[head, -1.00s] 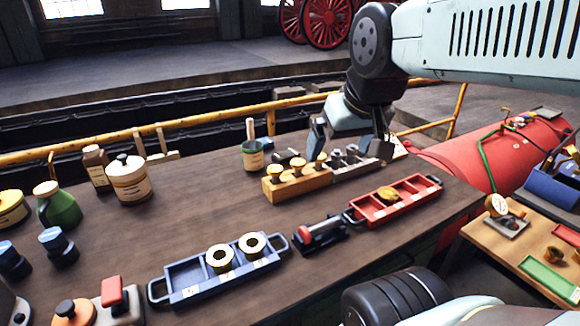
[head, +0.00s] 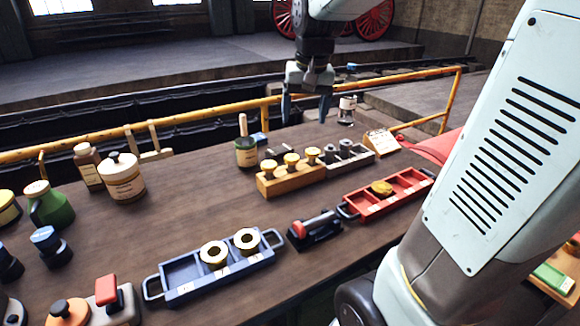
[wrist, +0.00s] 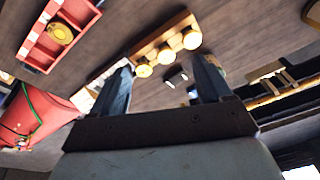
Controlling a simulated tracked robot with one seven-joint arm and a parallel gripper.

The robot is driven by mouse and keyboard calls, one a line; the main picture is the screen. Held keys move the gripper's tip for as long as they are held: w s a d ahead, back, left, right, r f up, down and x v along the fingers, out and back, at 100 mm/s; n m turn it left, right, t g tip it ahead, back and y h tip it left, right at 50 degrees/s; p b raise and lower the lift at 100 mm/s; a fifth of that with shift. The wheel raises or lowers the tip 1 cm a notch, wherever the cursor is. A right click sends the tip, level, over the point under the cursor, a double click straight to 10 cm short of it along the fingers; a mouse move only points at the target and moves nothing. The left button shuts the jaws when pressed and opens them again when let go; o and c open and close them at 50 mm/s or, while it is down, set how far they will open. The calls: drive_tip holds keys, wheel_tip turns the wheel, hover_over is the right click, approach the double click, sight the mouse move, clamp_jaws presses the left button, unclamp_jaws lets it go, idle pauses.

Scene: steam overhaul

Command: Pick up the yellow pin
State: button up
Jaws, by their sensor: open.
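Several yellow-topped pins stand in a row in a wooden block (head: 292,180) on the bench. The left yellow pin (head: 269,167), the middle yellow pin (head: 291,160) and the right yellow pin (head: 312,154) show clear tops. My gripper (head: 305,112) is open and empty, fingers pointing down, above and behind the block in the head view. The wrist view shows the yellow pins' round tops (wrist: 165,53) beyond my open fingers, with one top beside the left finger. I see no contact with any pin.
A grey block (head: 350,160) with grey pins adjoins the wooden block. A red tray (head: 367,208) holding a brass piece and a blue tray (head: 184,284) holding two brass rings lie in front. A yellow rail (head: 205,122) runs behind.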

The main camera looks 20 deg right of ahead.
drive_tip(key=m+g, duration=0.2)
hover_over(292, 157)
wheel_tip(292, 157, down, 6)
drive_tip(key=f, duration=0.9)
drive_tip(key=shift+w+a, duration=0.1)
drive_tip(key=shift+a, duration=0.3)
drive_tip(key=shift+d+f, duration=0.2)
drive_tip(key=shift+f, duration=1.15)
drive_tip(key=shift+d+f, duration=0.15)
drive_tip(key=shift+f, duration=1.2)
drive_tip(key=shift+c, duration=0.4)
clamp_jaws()
